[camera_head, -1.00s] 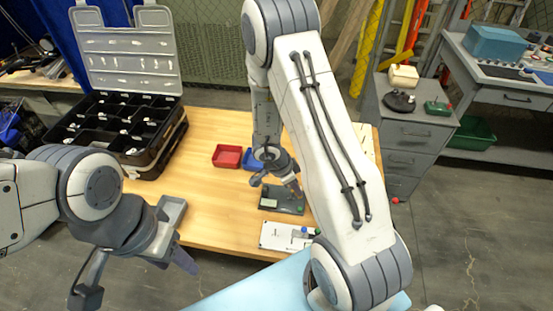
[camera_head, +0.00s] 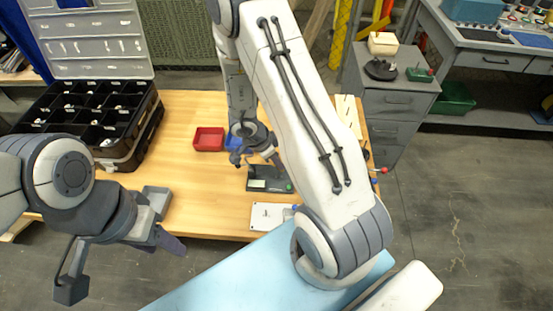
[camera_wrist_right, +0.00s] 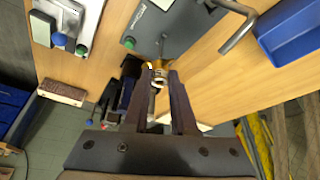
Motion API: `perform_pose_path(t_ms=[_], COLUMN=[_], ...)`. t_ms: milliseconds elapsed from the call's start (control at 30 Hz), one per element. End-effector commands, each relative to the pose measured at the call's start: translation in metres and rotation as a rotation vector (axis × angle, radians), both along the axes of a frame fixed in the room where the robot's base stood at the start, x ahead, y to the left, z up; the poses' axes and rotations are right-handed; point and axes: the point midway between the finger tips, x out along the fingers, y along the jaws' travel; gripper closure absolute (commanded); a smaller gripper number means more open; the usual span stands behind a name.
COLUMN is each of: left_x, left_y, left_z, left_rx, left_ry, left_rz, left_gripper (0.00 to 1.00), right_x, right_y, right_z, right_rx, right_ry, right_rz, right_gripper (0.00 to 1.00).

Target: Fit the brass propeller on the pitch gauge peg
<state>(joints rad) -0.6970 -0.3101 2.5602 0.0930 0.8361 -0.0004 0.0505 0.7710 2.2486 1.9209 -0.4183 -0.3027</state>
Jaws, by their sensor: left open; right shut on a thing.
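My right gripper (camera_wrist_right: 160,85) is shut on a small brass-coloured piece (camera_wrist_right: 160,74), the propeller by its colour; the fingers hide most of its shape. In the head view the right gripper (camera_head: 272,158) is low over a dark grey plate (camera_head: 256,184) with a green knob. In the wrist view the plate (camera_wrist_right: 185,28) lies beyond the fingertips, with a bent metal rod (camera_wrist_right: 240,28) beside it. My left gripper (camera_head: 120,262) is open and empty, off the table's front left.
A white plate (camera_head: 262,222) with small fittings lies in front of the dark plate. A red bin (camera_head: 209,139) and a blue bin (camera_wrist_right: 292,32) stand behind. A black compartment case (camera_head: 140,130) is at the left. The table's (camera_head: 195,205) front left is bare.

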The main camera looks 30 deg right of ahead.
Motion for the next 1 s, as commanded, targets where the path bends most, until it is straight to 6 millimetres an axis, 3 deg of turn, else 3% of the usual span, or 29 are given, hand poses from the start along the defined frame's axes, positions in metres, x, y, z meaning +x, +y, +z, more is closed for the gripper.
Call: perform_pose_path(t_ms=[1000], left_x=[0.0000], left_y=[0.0000], left_z=[0.0094], left_rx=[0.000], left_ry=[0.000], left_rz=[0.000], left_gripper=[0.47], right_x=[0.0008], right_y=[0.0031], right_z=[-0.0041], right_rx=[0.000], right_ry=[0.000], right_rz=[0.000], right_gripper=[1.00])
